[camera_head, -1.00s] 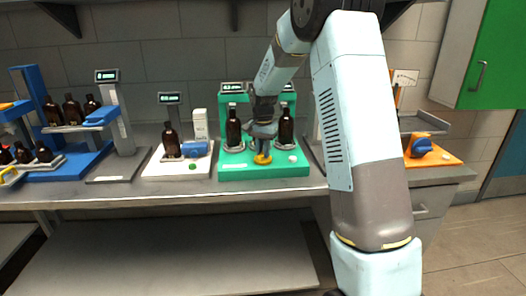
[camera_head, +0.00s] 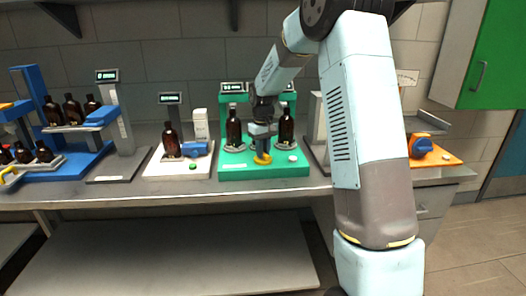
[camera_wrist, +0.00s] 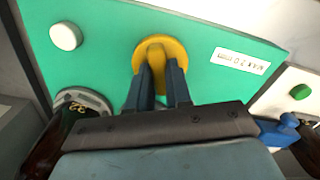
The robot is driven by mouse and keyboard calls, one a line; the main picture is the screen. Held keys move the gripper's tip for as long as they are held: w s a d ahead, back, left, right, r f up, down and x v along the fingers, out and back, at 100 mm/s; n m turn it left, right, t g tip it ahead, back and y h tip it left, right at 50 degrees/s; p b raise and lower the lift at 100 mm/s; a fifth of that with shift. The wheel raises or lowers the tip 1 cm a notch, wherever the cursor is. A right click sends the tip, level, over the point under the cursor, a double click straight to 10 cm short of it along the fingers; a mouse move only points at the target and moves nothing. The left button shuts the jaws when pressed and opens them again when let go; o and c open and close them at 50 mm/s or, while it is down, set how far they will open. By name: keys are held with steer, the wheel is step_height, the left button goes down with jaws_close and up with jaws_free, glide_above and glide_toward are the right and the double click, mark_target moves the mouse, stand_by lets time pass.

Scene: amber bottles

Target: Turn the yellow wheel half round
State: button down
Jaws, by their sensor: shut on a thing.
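The yellow wheel (camera_wrist: 160,54) is a round disc with a raised bar, on the front of a green station (camera_head: 229,173). It also shows in the head view (camera_head: 263,159), below my gripper. My gripper (camera_wrist: 162,76) has its two dark blue fingers on either side of the wheel's raised bar and is shut on it. In the head view my gripper (camera_head: 262,146) points down between two amber bottles, one on the left (camera_head: 233,127) and one on the right (camera_head: 286,126). The fingers hide part of the wheel.
A white button (camera_wrist: 66,36) sits on the green station beside the wheel. To the left stand a white station (camera_head: 152,168) with a bottle, a blue part and a green button, then a blue rack (camera_head: 78,172) with several bottles. An orange board (camera_head: 440,158) lies at right.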

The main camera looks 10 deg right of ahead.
steer(key=n, duration=1.2)
steer(key=shift+r+n, duration=0.1)
steer(key=shift+n, duration=0.3)
stand_by(0.3)
steer(key=c, duration=1)
jaws_free()
steer(key=shift+c, duration=0.2)
step_height(320, 180, up, 14)
steer(key=shift+f, duration=0.25)
